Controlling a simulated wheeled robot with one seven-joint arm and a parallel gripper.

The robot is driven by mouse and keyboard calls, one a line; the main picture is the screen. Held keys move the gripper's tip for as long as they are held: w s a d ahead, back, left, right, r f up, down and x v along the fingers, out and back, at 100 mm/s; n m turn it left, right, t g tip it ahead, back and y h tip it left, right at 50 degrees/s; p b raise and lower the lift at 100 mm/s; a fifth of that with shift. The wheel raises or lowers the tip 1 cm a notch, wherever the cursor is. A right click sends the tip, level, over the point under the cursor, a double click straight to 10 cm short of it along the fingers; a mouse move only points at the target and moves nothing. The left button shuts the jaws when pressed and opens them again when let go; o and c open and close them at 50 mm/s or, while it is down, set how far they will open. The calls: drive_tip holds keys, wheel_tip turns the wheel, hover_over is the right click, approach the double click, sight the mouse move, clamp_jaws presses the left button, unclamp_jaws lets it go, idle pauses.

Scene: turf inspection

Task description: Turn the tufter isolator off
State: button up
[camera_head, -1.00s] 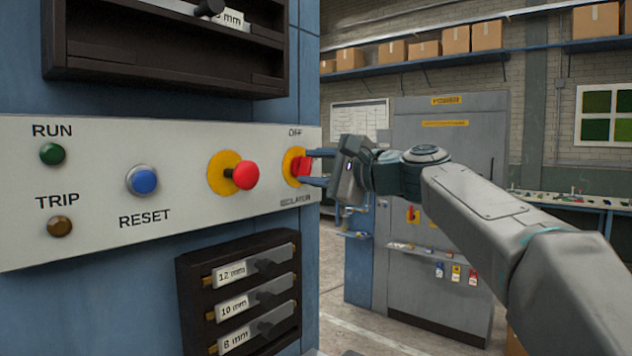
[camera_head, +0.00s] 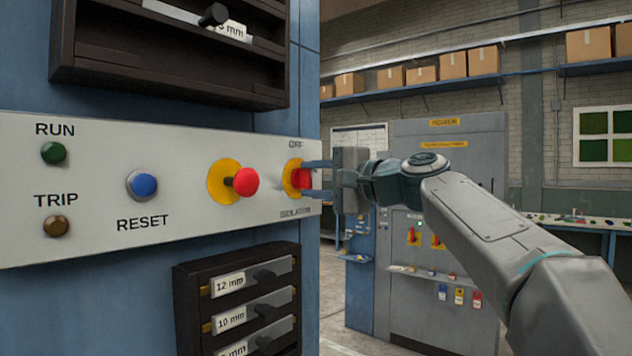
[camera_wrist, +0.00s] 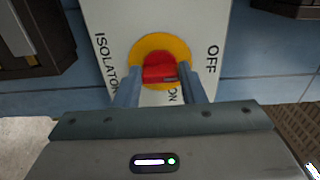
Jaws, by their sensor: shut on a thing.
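The isolator (camera_head: 294,179) is a red knob on a yellow round plate at the right end of the pale control panel (camera_head: 100,220). OFF is printed above it and ISOLATOR below. My gripper (camera_head: 308,179) reaches it from the right, one finger above the other, and is shut on the red knob. In the wrist view the knob (camera_wrist: 158,69) sits between my two fingers (camera_wrist: 161,84), with OFF to the right and ISOLATOR to the left. An ON label shows partly beside one finger. The fingers hide part of the knob's sides.
A red mushroom button (camera_head: 245,181) on a yellow plate is close left of the isolator. Further left are a blue RESET button (camera_head: 144,184) and RUN and TRIP lamps. Dark racks (camera_head: 183,300) stick out above and below the panel. A grey cabinet (camera_head: 440,280) stands behind my arm.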

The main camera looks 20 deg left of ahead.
drive_tip(key=shift+f, duration=0.1)
drive_tip(key=o, duration=1)
drive_tip(key=shift+s, duration=0.1)
drive_tip(key=b+v, duration=0.3)
drive_tip(key=v, duration=1)
drive_tip(key=shift+s+d, duration=0.2)
drive_tip(key=shift+d, duration=0.15)
